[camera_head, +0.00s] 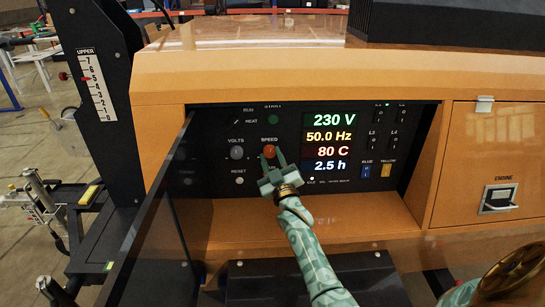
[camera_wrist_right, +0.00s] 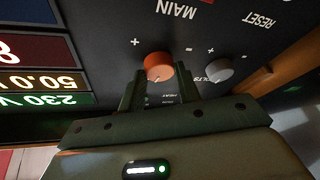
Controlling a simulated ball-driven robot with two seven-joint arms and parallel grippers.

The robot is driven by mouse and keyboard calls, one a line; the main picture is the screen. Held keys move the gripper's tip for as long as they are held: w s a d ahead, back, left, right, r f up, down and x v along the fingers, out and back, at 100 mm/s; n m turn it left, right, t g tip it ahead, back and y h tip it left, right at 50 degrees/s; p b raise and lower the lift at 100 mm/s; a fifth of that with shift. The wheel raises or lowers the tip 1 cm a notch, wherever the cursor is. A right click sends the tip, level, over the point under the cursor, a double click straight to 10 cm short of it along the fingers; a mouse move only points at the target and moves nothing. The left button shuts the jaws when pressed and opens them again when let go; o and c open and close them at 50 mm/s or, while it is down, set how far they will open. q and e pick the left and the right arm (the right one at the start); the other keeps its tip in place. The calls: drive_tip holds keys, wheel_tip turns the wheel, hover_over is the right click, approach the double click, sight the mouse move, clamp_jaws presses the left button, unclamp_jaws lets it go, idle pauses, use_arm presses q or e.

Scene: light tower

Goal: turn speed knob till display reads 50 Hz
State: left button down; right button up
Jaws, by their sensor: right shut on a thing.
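The orange-red speed knob (camera_head: 269,150) sits on the black control panel under the SPEED label. My right gripper (camera_head: 273,161) is at the panel with its fingers on either side of the knob, shut on it. In the right wrist view the knob (camera_wrist_right: 158,66) shows between the two dark fingers (camera_wrist_right: 160,82). The display (camera_head: 330,136) reads 50.0 Hz in its yellow row, with 230 V above it and 80 C and 2.5 h below. My left gripper is not in view.
The grey volts knob (camera_head: 237,152) is close to the left of the speed knob, above the reset button (camera_head: 239,180). Blue and yellow switches (camera_head: 386,171) sit at the right of the panel. An open dark door (camera_head: 150,225) stands on the left.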

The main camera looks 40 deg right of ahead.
drive_tip(key=shift+r+n+y+p, duration=0.45)
drive_tip(key=shift+n+y, duration=0.15)
drive_tip(key=shift+n, duration=0.4)
drive_tip(key=shift+f+n, duration=0.2)
drive_tip(key=shift+n, duration=0.2)
drive_tip(key=shift+f, duration=0.15)
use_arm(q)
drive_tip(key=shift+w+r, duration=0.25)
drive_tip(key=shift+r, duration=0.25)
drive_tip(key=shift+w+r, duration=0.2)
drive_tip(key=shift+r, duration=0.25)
use_arm(e)
drive_tip(key=o, duration=1)
drive_tip(key=shift+s, duration=0.1)
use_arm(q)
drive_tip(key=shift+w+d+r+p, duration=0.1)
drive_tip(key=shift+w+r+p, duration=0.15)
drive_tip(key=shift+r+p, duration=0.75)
use_arm(e)
drive_tip(key=v, duration=1.6)
drive_tip(key=shift+s, duration=0.15)
